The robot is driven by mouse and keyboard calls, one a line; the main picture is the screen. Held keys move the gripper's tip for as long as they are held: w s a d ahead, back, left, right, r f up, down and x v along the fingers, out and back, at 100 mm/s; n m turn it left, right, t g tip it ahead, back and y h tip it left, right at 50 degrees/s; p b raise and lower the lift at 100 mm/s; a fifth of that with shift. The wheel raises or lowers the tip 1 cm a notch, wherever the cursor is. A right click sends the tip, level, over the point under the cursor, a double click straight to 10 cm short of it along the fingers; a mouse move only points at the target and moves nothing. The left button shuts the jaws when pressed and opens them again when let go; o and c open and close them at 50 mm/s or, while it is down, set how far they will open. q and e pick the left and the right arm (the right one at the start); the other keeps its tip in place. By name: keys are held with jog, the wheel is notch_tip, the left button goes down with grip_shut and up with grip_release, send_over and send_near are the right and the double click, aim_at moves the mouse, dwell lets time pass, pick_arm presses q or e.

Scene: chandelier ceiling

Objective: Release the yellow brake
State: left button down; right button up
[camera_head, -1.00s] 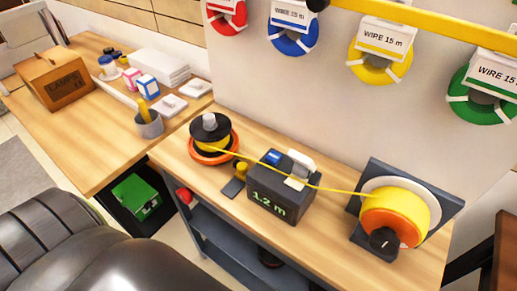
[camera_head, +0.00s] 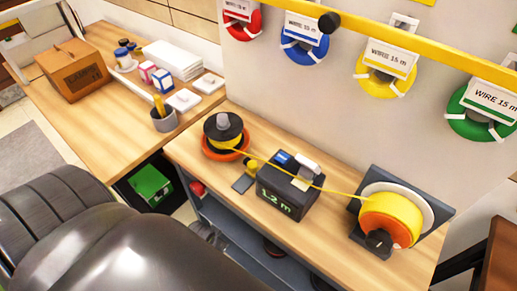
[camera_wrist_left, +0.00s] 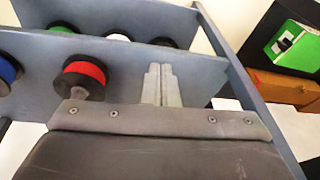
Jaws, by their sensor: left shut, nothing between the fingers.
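In the head view a spool of yellow wire (camera_head: 392,215), with an orange face and a black knob (camera_head: 379,240), stands at the bench's right end. Its wire runs left across the dark counter (camera_head: 288,190), reading 1.2 m, to a black-topped reel (camera_head: 222,130). A small yellow piece (camera_head: 252,166) sits beside the counter. I cannot tell which part is the yellow brake. My left gripper (camera_wrist_left: 161,70) is shut and empty in the left wrist view, in front of a grey panel with a red-and-black round part (camera_wrist_left: 83,76). It is not discernible in the head view. My right gripper is not in view.
Wire coils hang on the wall above the bench (camera_head: 240,205). A grey shelf (camera_head: 240,240) lies below it. A green box (camera_head: 150,184) sits under the left table (camera_head: 110,135). A large dark rounded shape hides the lower left of the head view.

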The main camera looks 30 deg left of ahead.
pick_arm(q)
notch_tip(320, 180, up, 26)
jog(key=w+d+m+t+p, duration=0.1)
jog(key=w+d+p, duration=0.2)
jog(key=p, duration=0.1)
jog(key=w+r+m, duration=0.1)
jog(key=w, duration=0.1)
jog(key=w+r+h, duration=0.1)
jog(key=w+r, duration=0.1)
jog(key=w, duration=0.1)
jog(key=w+r+m+h, duration=0.1)
jog(key=w+r, duration=0.1)
jog(key=w, duration=0.1)
jog(key=shift+d+r+m, duration=0.15)
jog(key=shift+d+m, duration=0.05)
jog(key=shift+m, duration=0.1)
jog(key=w+r+m+h, duration=0.1)
jog(key=w+r+m, duration=0.1)
jog(key=w+r, duration=0.3)
notch_tip(320, 180, up, 3)
jog(key=shift+a, duration=0.1)
